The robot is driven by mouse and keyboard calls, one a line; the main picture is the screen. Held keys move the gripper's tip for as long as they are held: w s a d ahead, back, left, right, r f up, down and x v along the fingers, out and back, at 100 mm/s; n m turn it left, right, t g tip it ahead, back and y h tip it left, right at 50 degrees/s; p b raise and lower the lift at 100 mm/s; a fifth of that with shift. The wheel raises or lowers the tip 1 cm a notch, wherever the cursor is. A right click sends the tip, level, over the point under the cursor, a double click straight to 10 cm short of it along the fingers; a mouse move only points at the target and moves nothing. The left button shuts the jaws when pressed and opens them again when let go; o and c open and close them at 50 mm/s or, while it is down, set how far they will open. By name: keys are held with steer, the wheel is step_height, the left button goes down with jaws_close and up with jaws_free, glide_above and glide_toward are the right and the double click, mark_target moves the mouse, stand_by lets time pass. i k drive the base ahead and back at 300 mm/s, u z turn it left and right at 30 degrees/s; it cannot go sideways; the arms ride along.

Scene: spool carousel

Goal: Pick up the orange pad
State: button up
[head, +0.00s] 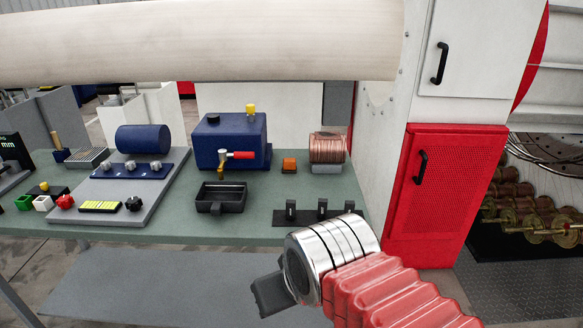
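My gripper (268,295) shows only as a dark piece beyond the chrome rings and red bellows of my arm, at the bottom middle. It is in front of the bench's near edge in the picture, well apart from the pad. Its fingertips cannot be made out, so its opening is unclear.
A copper coil (327,148) stands right of the pad, and a blue tank (228,140) with a red-handled tap left of it. A black tray (221,198) and several black clips (322,208) lie nearer. A large pale pipe (200,48) crosses above. A red-and-white cabinet (440,195) stands right.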

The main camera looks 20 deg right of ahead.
mark_target(289, 164)
steer(key=u, duration=0.05)
steer(key=i, duration=1)
steer(key=z, duration=0.05)
